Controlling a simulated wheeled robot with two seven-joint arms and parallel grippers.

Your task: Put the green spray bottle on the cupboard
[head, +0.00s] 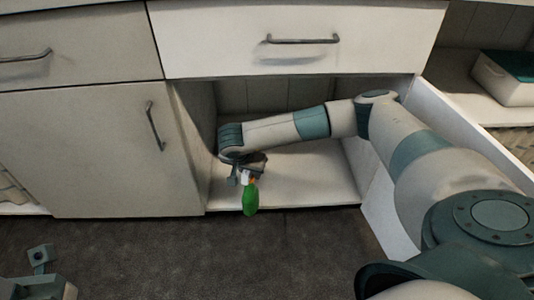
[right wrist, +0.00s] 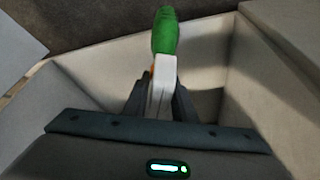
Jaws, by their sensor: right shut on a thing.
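The green spray bottle (head: 250,197) has a green body and a white head with a bit of orange. My right gripper (head: 246,177) is shut on its white head, and the body hangs at the front edge of the open cupboard's floor (head: 310,185). In the right wrist view the bottle (right wrist: 165,32) sticks out beyond the fingers of the gripper (right wrist: 158,95). I cannot tell whether the bottle touches the cupboard floor. My left gripper (head: 40,257) shows at the lower left corner, apart from everything; its jaw opening is unclear.
A closed drawer (head: 220,40) is above the open cupboard. A closed door (head: 100,160) stands to its left, and an open door panel (head: 385,215) to its right. A box with a teal top (head: 505,75) lies on the right shelf. The dark floor (head: 200,260) in front is clear.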

